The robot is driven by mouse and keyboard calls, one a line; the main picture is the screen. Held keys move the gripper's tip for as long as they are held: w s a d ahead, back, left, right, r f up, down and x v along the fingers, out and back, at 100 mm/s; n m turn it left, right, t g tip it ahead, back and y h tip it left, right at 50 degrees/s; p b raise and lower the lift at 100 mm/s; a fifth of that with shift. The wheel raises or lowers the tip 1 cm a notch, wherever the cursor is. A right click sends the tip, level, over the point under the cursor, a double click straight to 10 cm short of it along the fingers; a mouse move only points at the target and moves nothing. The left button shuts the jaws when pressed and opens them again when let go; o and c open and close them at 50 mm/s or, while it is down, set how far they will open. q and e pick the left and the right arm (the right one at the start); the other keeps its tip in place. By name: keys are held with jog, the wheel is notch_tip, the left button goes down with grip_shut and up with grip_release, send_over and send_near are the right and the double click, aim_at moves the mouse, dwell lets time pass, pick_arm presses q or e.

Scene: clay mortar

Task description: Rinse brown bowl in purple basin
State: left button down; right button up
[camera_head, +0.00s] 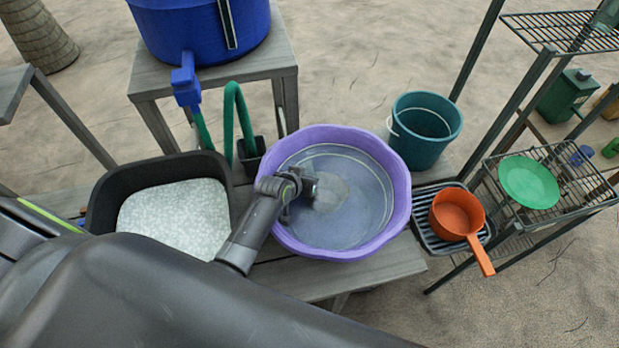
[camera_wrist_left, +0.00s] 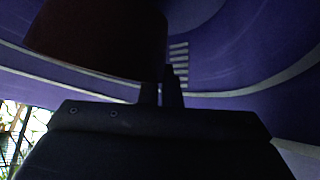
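The purple basin (camera_head: 401,205) stands on the grey bench and holds water. My left gripper (camera_head: 308,187) reaches down into it from the left, with its fingertips at the water. A blurred greyish-brown shape (camera_head: 330,194), which looks like the brown bowl under water, lies at the fingertips. In the left wrist view the dark brown bowl (camera_wrist_left: 98,38) is at the upper left, against the fingers (camera_wrist_left: 170,88). The fingers are close together and look shut on its edge. The basin's purple wall (camera_wrist_left: 225,90) surrounds them. My right gripper is not in view.
A black tub (camera_head: 103,200) with pale contents stands left of the basin. A blue water container (camera_head: 190,35) with a tap stands behind. A teal bucket (camera_head: 424,140) is behind right. An orange pan (camera_head: 457,215) lies on a black rack beside the basin; a green plate (camera_head: 528,182) is on a wire shelf.

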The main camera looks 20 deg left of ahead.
pick_arm(q)
jog(key=shift+d+f, duration=0.1)
jog(key=shift+d, duration=1)
jog(key=shift+s+a+p, duration=0.15)
jog(key=shift+a+p, duration=0.3)
jog(key=shift+a, duration=0.75)
jog(key=shift+w+d, duration=0.25)
jog(key=shift+d, duration=0.95)
jog(key=shift+s+a+p, duration=0.25)
jog(key=shift+a+p, duration=0.15)
jog(key=shift+a, duration=0.85)
jog(key=shift+w+d, duration=0.1)
jog(key=shift+d, duration=0.5)
notch_tip(320, 180, up, 20)
jog(key=p, duration=0.9)
